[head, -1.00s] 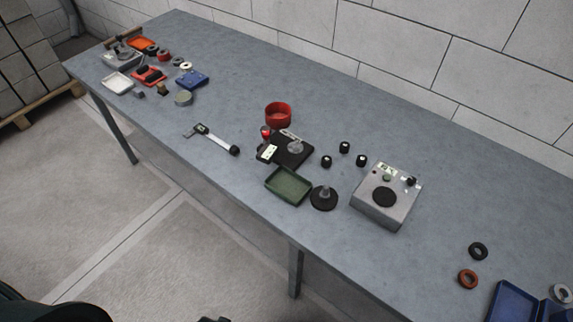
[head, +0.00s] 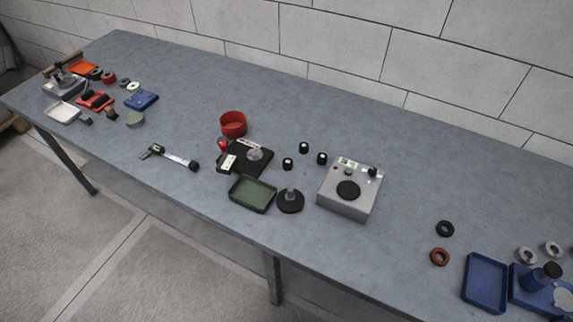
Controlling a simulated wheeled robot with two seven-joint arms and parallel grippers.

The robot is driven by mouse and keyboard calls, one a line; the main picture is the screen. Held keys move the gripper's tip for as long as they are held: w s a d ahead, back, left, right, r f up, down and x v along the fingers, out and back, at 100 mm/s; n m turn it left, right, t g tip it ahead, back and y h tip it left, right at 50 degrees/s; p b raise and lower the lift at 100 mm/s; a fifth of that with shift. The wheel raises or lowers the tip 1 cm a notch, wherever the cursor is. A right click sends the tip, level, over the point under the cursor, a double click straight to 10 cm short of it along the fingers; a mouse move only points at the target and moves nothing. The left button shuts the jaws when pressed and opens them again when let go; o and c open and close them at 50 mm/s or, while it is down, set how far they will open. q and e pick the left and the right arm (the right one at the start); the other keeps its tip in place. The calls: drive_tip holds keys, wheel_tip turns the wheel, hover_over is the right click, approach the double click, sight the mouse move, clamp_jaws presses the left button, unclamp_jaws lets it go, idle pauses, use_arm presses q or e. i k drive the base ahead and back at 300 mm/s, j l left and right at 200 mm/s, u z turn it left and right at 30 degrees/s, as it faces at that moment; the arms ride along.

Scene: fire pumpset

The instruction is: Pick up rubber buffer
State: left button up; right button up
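Three small black cylinders with pale tops, which look like the rubber buffers, stand on the grey table near its middle: one at the back (head: 304,147), one at the front left (head: 288,163) and one at the right (head: 322,158). They stand upright and apart, between a black plate fixture (head: 236,158) and a grey box device (head: 345,200). Neither of my grippers shows in the head view.
A green tray (head: 253,194) and a black disc with a post (head: 290,201) lie in front of the cylinders. A red cup (head: 233,124) stands behind the fixture. Blue trays (head: 467,297) and rings (head: 445,228) are at right. The table's back strip is clear.

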sight(288, 163)
drive_tip(key=j+z, duration=0.1)
drive_tip(key=j, duration=0.5)
drive_tip(key=j+z, duration=0.1)
drive_tip(key=j, duration=0.5)
drive_tip(key=k+j, duration=0.15)
drive_tip(key=j, duration=0.45)
drive_tip(key=j+z, duration=0.15)
drive_tip(key=j, duration=0.45)
drive_tip(key=k+j+z, duration=0.1)
drive_tip(key=j, duration=0.45)
